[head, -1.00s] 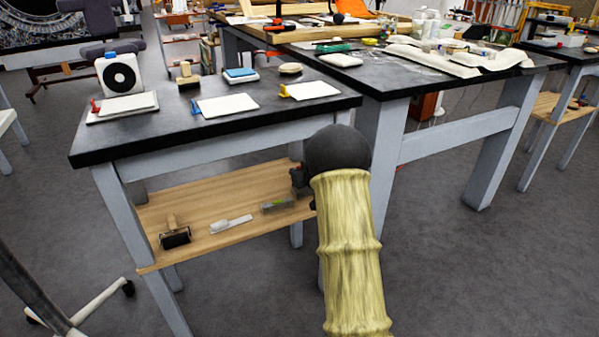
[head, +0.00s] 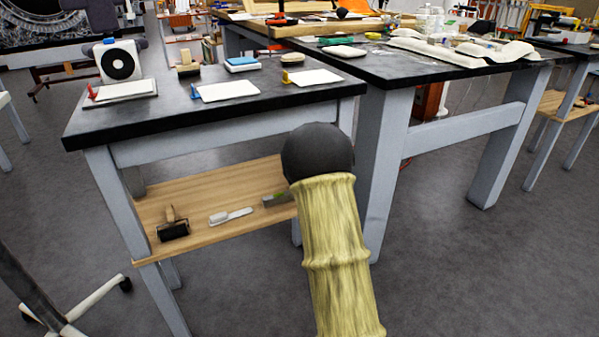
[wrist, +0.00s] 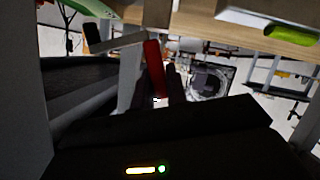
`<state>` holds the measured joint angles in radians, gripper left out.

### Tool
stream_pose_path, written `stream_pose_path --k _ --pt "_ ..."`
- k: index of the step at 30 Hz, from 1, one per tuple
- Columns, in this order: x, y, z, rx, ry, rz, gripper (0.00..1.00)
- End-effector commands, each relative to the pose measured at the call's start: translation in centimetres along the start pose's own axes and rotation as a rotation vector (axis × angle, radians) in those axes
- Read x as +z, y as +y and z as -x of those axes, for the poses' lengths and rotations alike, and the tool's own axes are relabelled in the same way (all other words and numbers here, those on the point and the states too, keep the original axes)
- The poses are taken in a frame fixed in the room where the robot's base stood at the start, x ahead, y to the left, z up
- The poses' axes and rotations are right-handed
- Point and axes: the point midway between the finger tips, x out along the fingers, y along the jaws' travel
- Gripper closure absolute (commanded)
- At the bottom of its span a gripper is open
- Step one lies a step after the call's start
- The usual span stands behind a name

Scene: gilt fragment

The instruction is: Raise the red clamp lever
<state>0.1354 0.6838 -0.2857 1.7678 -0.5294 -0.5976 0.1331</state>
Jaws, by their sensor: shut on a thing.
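A small red lever (head: 91,91) stands upright at the left edge of a white pad (head: 124,89) on the black-topped table. My gripper (wrist: 159,90) is hidden behind my arm in the head view. In the wrist view it is shut on a red bar-shaped thing (wrist: 153,66), with a grey strip (wrist: 114,42) beside its upper end. I cannot tell whether the strip belongs to it. My gripper appears low, near the wooden shelf, apart from the red lever on the tabletop.
The black tabletop (head: 200,128) also bears a blue lever (head: 194,92) and a yellow lever (head: 286,77), each by a white pad. The wooden shelf (head: 205,190) below holds a roller (head: 173,228) and a brush (head: 230,216). Grey table legs (head: 121,215) stand close by.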

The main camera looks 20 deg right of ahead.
Motion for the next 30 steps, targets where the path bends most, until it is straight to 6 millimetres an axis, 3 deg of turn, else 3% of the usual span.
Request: stream_pose_path --k 3,15,30 --pt "0.7 -1.1 -0.3 0.038 0.001 0.099 1.0" --pt "0.9 -2.5 -0.4 0.163 0.0 0.4 1.0" --pt "0.9 -2.8 -0.3 0.212 -0.003 0.515 1.0"
